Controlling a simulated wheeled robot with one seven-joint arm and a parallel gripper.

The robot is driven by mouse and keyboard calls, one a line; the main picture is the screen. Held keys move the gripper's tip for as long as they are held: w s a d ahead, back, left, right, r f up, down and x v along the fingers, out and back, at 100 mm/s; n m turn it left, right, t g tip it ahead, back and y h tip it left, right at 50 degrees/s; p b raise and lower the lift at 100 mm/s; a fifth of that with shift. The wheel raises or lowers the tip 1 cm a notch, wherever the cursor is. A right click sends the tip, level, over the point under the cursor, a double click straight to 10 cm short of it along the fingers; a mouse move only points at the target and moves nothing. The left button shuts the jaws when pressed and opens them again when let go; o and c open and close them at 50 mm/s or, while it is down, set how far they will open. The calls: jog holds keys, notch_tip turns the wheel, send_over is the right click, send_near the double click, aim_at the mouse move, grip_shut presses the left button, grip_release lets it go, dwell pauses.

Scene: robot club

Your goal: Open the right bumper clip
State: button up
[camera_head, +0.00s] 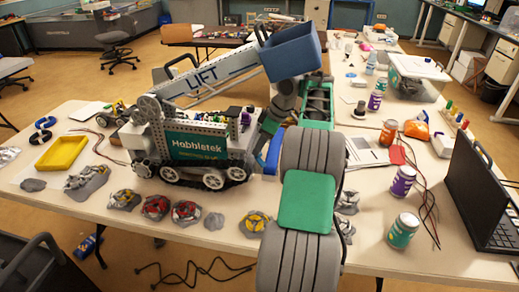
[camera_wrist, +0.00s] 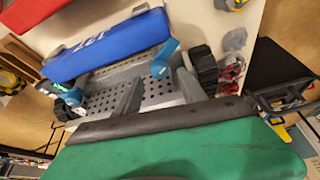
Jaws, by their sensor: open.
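The club robot (camera_head: 200,145), with its "Hobbletek" panel, stands on the table. Its blue bumper (camera_head: 273,152) is partly hidden behind my arm; in the wrist view the numbered blue bumper (camera_wrist: 110,45) lies along the perforated grey frame (camera_wrist: 135,93). Two teal clips stand along it: one at the picture's right (camera_wrist: 164,60), tilted upright, and one at the left (camera_wrist: 70,97). I cannot tell from their shape whether they are latched. My gripper (camera_head: 263,138) is open beside the bumper, mostly hidden by my arm; no held object shows.
A blue bucket (camera_head: 290,50) on the lift arm hangs above the bumper. Cans (camera_head: 402,230) and a laptop (camera_head: 485,200) stand at the right. A yellow tray (camera_head: 62,153) lies at the left. Small grey-based parts (camera_head: 155,207) line the front edge.

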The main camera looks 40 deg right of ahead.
aim_at(260, 158)
jog(key=shift+x, duration=1.2)
jog(key=shift+s+f, duration=0.1)
jog(key=shift+s, duration=0.1)
grip_shut()
